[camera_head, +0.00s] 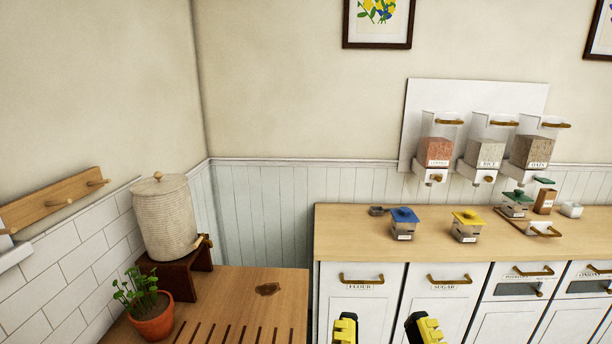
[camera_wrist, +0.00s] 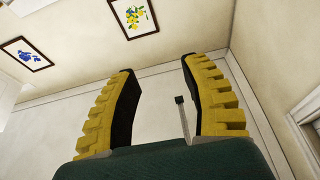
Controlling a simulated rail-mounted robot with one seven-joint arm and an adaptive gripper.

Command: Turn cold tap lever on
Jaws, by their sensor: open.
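No cold tap lever can be made out for sure in either view. A ribbed cream water crock (camera_head: 165,218) with a small wooden spigot (camera_head: 201,241) stands at the left in the head view. My gripper (camera_head: 385,328) shows at the bottom edge of the head view, its two yellow fingers apart in front of the white drawers. In the wrist view my gripper (camera_wrist: 156,70) is open, with nothing held between its black pads. A thin pale bar with a dark end (camera_wrist: 182,110) shows between the fingers; I cannot tell what it is.
The crock sits on a brown stand (camera_head: 178,275), with a potted plant (camera_head: 152,315) in front. A wooden counter (camera_head: 345,235) holds blue-lidded (camera_head: 403,222) and yellow-lidded (camera_head: 466,226) canisters below wall dispensers (camera_head: 487,145). Framed pictures (camera_wrist: 27,54) hang on the wall.

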